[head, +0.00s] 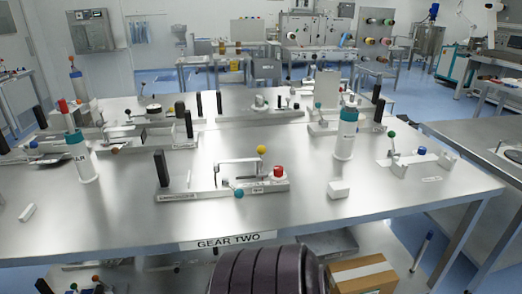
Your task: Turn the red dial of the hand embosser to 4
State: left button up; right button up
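A pale grey bench device (222,190) stands near the front middle of the steel table. It carries a red dial (278,172) at its right end, and I take it to be the hand embosser, but its small labels cannot be read. A yellow ball knob (261,149), a teal ball knob (239,193) and an upright black handle (161,175) are also on it. The dial's number and pointer are too small to make out. Neither gripper shows in the head view, and nothing touches the device.
The steel table (300,210) has a "GEAR TWO" label (228,241) on its front edge. A white block (339,189) lies right of the device. White bottles stand left (79,155) and right (346,135). Other devices stand behind. A cardboard box (362,275) sits below.

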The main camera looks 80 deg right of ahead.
aim_at(278, 169)
jog(key=z, duration=2.3)
jog(key=l+u, duration=0.15)
jog(key=u, duration=0.2)
jog(key=k+l+u, duration=0.1)
jog(key=u, duration=0.25)
jog(key=l+u, duration=0.2)
jog(key=u, duration=0.15)
jog(key=k, duration=0.05)
